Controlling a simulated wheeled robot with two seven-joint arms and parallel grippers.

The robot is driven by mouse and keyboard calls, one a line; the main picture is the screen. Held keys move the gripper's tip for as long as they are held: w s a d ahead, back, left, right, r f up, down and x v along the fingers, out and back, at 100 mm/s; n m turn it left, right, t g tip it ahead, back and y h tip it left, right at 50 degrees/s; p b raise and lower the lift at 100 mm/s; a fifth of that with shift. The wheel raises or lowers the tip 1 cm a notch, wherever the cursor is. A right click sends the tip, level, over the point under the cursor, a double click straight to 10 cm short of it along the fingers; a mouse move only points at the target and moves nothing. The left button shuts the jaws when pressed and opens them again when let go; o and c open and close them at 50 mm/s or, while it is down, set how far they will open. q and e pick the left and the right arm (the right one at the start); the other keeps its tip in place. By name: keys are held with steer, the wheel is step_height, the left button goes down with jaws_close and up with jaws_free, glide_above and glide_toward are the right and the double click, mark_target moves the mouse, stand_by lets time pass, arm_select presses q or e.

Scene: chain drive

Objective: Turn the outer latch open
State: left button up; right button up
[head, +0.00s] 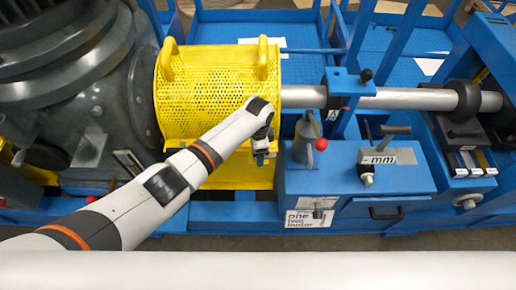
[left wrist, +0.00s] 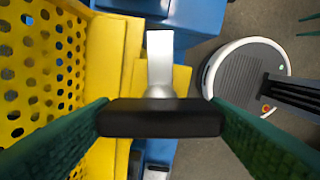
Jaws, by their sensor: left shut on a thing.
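My left gripper (head: 262,156) is at the lower right edge of the yellow perforated guard (head: 205,95). In the left wrist view, the two green fingers of my left gripper (left wrist: 161,122) press on the ends of a black latch handle (left wrist: 160,117). The handle lies crosswise between them, with a silver stem and flat metal plate (left wrist: 160,58) behind it, beside the yellow guard. In the head view the gripper and arm hide the latch. I cannot tell how far it is turned. My right gripper is not in view.
A grey shaft (head: 400,98) runs right from the guard. A large dark housing (head: 70,70) is at left. Floor shows in front.

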arm_select(q)
steer(key=shift+m, duration=0.9)
steer(key=shift+d, duration=0.1)
steer(key=o, duration=1)
step_height(320, 180, up, 12)
steer(key=shift+r+b, duration=0.1)
steer(key=shift+b, duration=0.5)
